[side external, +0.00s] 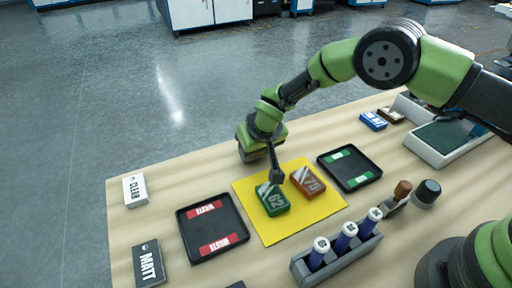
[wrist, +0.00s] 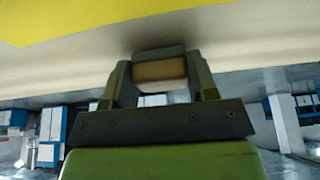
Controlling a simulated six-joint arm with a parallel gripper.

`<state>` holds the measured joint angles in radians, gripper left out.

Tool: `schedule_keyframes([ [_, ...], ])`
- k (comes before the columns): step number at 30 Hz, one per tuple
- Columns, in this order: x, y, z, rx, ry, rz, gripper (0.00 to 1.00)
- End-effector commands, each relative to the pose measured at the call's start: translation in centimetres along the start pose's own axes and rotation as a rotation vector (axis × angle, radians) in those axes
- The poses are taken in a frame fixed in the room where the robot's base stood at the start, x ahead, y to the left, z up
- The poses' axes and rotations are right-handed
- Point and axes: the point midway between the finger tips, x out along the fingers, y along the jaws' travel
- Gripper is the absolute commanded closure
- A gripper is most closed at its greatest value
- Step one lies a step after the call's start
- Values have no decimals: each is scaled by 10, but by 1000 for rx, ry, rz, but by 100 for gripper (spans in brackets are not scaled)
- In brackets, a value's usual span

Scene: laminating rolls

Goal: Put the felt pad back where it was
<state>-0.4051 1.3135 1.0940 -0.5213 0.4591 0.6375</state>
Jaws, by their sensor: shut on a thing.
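My gripper (side external: 277,176) reaches down over the yellow mat (side external: 245,233), its tip in the picture just above a green block marked 62 (side external: 275,207) and left of a brown block marked 75 (side external: 309,179). In the wrist view, my gripper (wrist: 158,85) is shut on a small block with a grey layer and a tan layer, which looks like the felt pad (wrist: 160,71). The pad is held off the table. In the side view the pad is too small and dark to make out clearly.
A black tray with red WASTE labels (side external: 183,220) lies left of the mat; a black tray with green labels (side external: 362,163) lies right. A grey rack (side external: 330,265) holds blue-and-white rolls in front. CLEAR (side external: 135,190) and MATT (side external: 149,263) signs stand left. Bare table lies behind the WASTE tray.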

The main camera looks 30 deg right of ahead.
Motion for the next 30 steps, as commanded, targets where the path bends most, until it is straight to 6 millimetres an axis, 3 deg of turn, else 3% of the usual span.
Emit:
schedule_keyframes([
  [6, 2, 0, 1, -1, 0, 0, 73],
  [7, 2, 0, 1, 0, -1, 0, 45],
  [10, 2, 0, 1, 0, 0, 0, 22],
  [22, -6, 0, -1, -1, 2, -1, 22],
  [30, -53, -1, -2, -1, 2, -2, 22],
])
